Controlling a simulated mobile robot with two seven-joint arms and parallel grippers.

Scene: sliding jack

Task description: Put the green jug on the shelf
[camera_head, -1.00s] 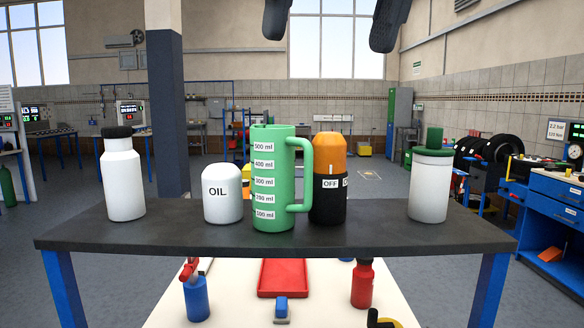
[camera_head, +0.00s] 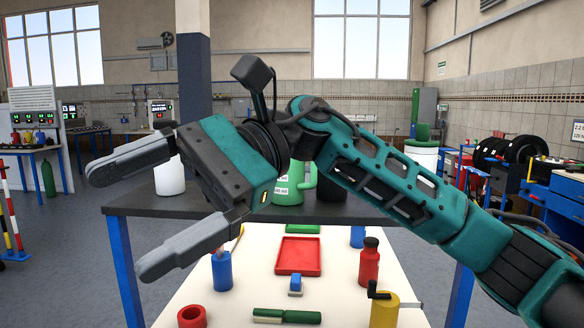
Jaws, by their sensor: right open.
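The green jug (camera_head: 290,190) stands on the dark shelf (camera_head: 240,207) at the back. My right arm crosses in front of it. The arm hides most of the jug; its lower body, part of a white label and part of its handle show. My right gripper (camera_head: 120,221) is open, with its two grey fingers spread and pointing left. It is empty and in front of the shelf's left end, to the left of the jug. My left gripper is not in view.
A white container (camera_head: 170,178) stands on the shelf. A black-sleeved bottle (camera_head: 331,188) is beside the jug. The white table (camera_head: 335,300) in front holds a red tray (camera_head: 298,256), a blue bottle (camera_head: 222,270), a red bottle (camera_head: 369,264) and a yellow can (camera_head: 384,311).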

